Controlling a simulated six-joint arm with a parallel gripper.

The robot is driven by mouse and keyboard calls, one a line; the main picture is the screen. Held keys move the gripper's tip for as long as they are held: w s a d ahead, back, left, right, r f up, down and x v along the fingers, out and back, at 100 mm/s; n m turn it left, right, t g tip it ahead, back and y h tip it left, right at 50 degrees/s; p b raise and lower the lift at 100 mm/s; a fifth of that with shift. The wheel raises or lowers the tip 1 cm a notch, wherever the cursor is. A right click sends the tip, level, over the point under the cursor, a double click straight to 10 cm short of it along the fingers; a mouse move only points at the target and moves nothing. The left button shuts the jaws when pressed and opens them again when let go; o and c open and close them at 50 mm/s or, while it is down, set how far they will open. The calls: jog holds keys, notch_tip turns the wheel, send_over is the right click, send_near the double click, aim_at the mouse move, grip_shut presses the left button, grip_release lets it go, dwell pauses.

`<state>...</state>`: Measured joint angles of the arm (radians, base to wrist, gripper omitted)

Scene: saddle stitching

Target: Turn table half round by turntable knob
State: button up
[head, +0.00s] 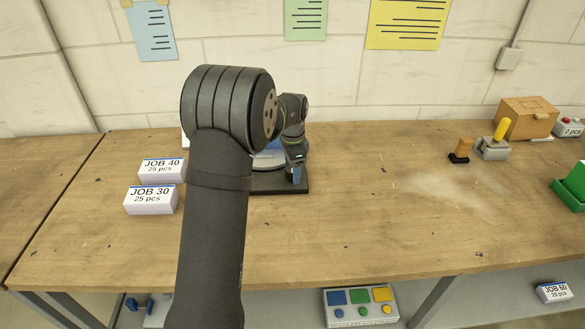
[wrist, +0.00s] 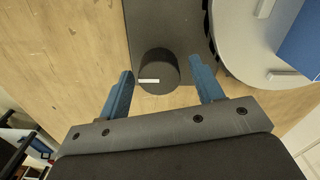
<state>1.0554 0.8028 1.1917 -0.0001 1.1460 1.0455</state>
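The turntable knob (wrist: 159,66) is a dark round cylinder with a white mark on top, in the wrist view. It stands on a dark base plate (wrist: 158,22) beside the light grey round table (wrist: 238,45). My gripper (wrist: 160,68) is open, with one blue finger on each side of the knob in this view. I see gaps on both sides; I cannot tell whether the fingertips are down at knob height. In the head view my gripper (head: 295,175) is over the front right of the base plate (head: 275,190). My arm hides much of the turntable (head: 268,160) there, and the knob.
A blue item (wrist: 303,48) and small white blocks are on the round table. Paper stacks JOB 40 (head: 162,175) and JOB 30 (head: 150,207) stand left of my arm. The bench right of the base is clear up to a stamp (head: 460,152) and a grey yellow-handled device (head: 493,148).

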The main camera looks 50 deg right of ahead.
notch_tip(320, 180, up, 17)
jog(key=shift+r, duration=0.2)
dwell(0.5)
jog(key=shift+f, duration=0.15)
dwell(0.3)
notch_tip(320, 180, down, 17)
jog(key=shift+f, duration=0.1)
dwell(0.5)
